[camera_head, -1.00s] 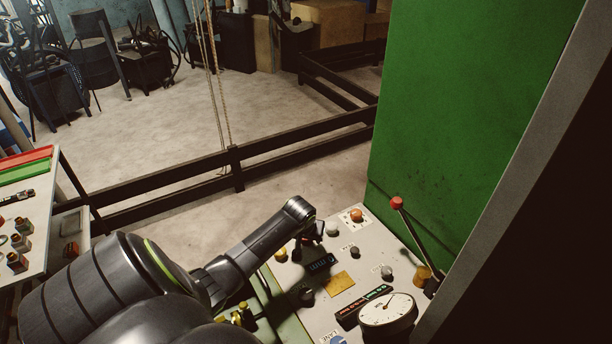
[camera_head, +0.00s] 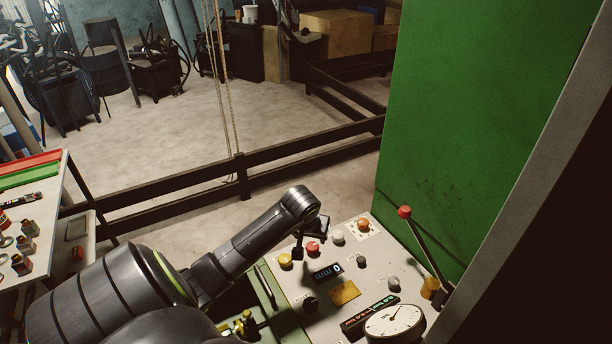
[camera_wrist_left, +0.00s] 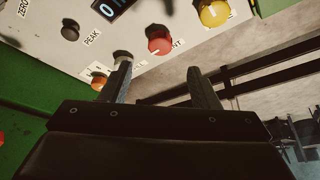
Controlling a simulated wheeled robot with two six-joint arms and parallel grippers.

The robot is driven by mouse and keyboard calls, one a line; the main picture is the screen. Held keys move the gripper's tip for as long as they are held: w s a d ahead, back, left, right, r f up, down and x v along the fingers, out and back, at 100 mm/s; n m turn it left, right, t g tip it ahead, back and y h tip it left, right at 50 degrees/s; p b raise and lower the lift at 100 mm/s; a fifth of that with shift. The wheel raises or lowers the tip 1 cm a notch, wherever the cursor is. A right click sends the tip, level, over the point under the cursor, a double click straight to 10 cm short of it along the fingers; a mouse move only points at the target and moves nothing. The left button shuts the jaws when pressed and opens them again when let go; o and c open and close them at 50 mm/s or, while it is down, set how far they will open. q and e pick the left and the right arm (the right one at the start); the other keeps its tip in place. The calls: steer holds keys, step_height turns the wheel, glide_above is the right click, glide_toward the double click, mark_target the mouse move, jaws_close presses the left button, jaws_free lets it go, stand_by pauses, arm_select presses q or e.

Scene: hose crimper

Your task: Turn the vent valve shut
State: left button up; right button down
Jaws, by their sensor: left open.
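The red vent knob (camera_head: 312,247) is on the sloping control panel (camera_head: 300,285), to the right of a yellow knob (camera_head: 285,260). In the left wrist view, the red knob (camera_wrist_left: 160,40) has a light mark on its face and a partly hidden label ending in "NT". My left gripper (camera_head: 309,238) is over the panel's far left part, close to the red knob. In the left wrist view, its two fingers (camera_wrist_left: 162,78) are apart with nothing between them. The red knob shows just past the tips, between them in the picture, apart from both. My right gripper is out of view.
A green machine wall (camera_head: 470,140) rises at the right. A dark rail (camera_head: 240,175) runs behind.

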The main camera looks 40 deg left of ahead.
arm_select(q)
steer(key=v, duration=0.8)
steer(key=shift+r+b, duration=0.2)
steer(key=shift+b, duration=0.15)
steer(key=shift+d+f, duration=0.1)
